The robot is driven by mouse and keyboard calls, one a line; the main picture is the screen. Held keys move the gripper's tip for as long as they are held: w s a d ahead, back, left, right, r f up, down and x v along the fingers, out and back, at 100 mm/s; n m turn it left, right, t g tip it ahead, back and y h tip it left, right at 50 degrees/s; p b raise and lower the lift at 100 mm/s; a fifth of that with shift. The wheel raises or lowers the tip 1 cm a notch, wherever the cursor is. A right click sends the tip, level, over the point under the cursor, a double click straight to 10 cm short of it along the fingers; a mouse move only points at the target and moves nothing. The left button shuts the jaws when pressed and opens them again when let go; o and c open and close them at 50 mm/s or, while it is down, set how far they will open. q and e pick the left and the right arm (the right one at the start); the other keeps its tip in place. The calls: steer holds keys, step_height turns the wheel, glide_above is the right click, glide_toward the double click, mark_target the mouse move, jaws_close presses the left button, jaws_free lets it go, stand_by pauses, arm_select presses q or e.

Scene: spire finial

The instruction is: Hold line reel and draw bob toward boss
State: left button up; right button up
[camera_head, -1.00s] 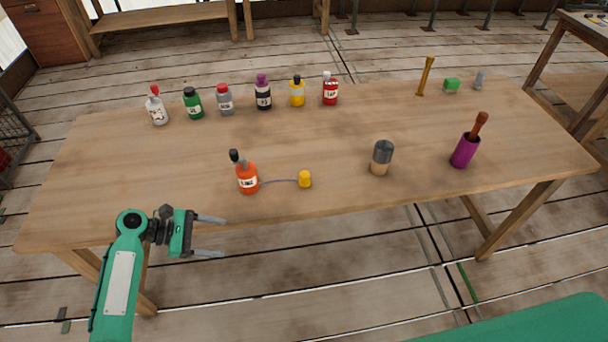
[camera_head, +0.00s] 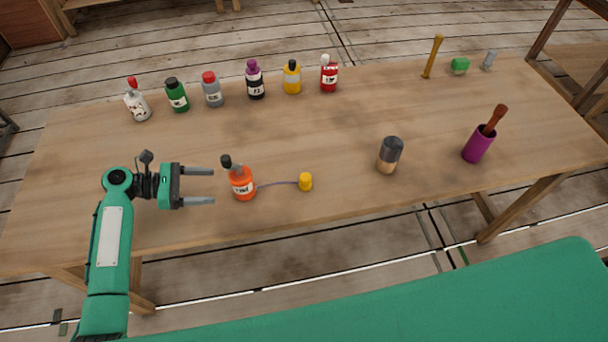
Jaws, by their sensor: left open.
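The line reel (camera_head: 243,185) is an orange-red bottle-like body with a white label and a black top. It stands upright near the front left of the table. A thin grey line (camera_head: 277,184) runs from it to the right, to a small yellow bob (camera_head: 305,182) resting on the table. My left gripper (camera_head: 213,186) is open and empty, its two fingers pointing right at the reel, just left of it and apart from it. My right gripper is not in view. I cannot pick out the boss with certainty.
Several bottles, such as a red one (camera_head: 329,76) and a green one (camera_head: 177,97), line the table's back. A dark-topped cylinder (camera_head: 390,154) and a purple cup (camera_head: 479,144) with a brown handle stand right. A green block (camera_head: 460,65) lies back right. The table's middle (camera_head: 330,130) is clear.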

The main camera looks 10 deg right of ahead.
mark_target(239, 186)
arm_select(q)
steer(key=b+x, duration=0.1)
steer(key=x, duration=0.1)
steer(key=b+x, duration=0.1)
steer(key=x, duration=0.2)
steer(key=shift+f+b, duration=0.25)
steer(key=shift+b, duration=0.15)
steer(key=shift+d+p, duration=0.8)
steer(key=shift+d, duration=0.25)
steer(key=shift+x, duration=1)
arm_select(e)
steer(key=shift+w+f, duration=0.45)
arm_select(q)
steer(key=shift+f, duration=0.15)
steer(key=c, duration=0.6)
steer(key=shift+c, duration=0.2)
